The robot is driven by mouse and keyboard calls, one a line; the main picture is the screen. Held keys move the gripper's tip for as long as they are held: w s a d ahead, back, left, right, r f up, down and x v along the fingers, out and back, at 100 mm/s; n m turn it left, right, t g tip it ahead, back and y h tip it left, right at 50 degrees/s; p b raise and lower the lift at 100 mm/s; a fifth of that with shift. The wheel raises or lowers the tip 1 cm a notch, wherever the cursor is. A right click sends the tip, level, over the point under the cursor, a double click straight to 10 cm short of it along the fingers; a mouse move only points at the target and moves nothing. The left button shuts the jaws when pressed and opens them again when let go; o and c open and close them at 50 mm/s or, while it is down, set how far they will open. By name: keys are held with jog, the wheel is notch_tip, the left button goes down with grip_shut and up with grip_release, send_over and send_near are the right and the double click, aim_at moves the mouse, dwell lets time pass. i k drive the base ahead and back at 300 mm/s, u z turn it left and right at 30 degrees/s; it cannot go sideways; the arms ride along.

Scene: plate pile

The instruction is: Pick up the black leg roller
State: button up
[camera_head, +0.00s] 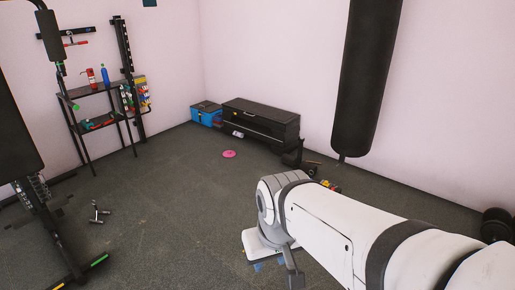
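I cannot pick out the black leg roller for certain; several dark objects are small or partly hidden at this distance. My white arm reaches in from the lower right, over the floor. My gripper (277,268) is at its end near the bottom middle, pointing down. It is partly cut off and hidden by the wrist, so I cannot tell whether it is open or shut. I see no object clearly held in it.
A black bench (262,121) and blue box (206,113) stand by the back wall; a pink disc (229,154) lies before them. A punching bag (366,75) hangs right. A shelf (100,92) and gym machine (15,130) stand left. The middle floor is clear.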

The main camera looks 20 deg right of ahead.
aim_at(290, 160)
jog(key=i, duration=3.05)
jog(key=z, duration=0.45)
jog(key=i, duration=1.9)
jog(key=z, duration=1.2)
jog(key=i, duration=1.5)
jog(key=z, duration=0.55)
jog(key=k, duration=0.7)
jog(key=z, duration=0.35)
jog(key=i, duration=0.15)
jog(key=u, duration=0.2)
